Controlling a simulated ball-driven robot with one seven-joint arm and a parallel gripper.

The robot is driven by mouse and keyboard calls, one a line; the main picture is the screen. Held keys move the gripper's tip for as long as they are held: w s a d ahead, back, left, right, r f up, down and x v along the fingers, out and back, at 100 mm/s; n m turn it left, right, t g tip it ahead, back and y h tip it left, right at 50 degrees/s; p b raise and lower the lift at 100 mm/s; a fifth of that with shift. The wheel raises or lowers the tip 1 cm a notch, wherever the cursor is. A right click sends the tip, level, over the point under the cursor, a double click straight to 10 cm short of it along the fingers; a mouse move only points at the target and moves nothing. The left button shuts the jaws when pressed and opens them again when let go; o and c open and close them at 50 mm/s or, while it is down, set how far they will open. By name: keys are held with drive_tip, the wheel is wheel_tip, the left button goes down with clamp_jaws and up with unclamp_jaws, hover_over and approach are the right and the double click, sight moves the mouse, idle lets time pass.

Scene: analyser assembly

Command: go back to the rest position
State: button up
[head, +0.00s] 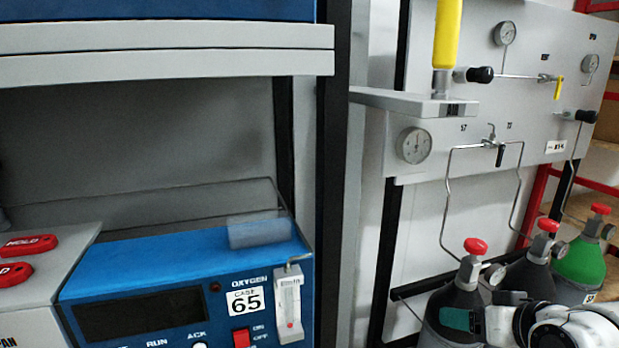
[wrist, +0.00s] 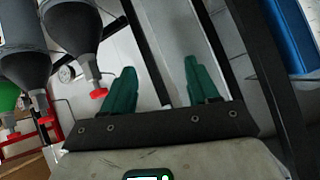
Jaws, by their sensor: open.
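My gripper (wrist: 162,92) shows in the wrist view with two green fingers standing apart on a dark bar. It is open, and nothing is between the fingers. Behind the fingers the wrist view shows a white wall and dark frame posts.
A blue oxygen analyser (head: 180,270) sits on a shelf at the left, beside a dark post (head: 340,180). Gas cylinders with red caps (head: 465,290) stand at the lower right. A grey panel (head: 440,190) with gauges and pipes is behind them.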

drive_tip(key=s+f+g+h+p, duration=0.1)
drive_tip(key=s+f+g, duration=0.3)
drive_tip(key=s+f, duration=0.9)
drive_tip(key=s+d+f+g+h, duration=0.1)
drive_tip(key=s+f+g, duration=0.3)
drive_tip(key=s+f, duration=0.9)
drive_tip(key=s+h, duration=0.1)
drive_tip(key=s, duration=0.6)
drive_tip(key=shift+s+m+g+h+p, duration=0.2)
drive_tip(key=shift+m+g+h+p, duration=0.1)
drive_tip(key=shift+g+p, duration=0.1)
drive_tip(key=shift+f, duration=0.1)
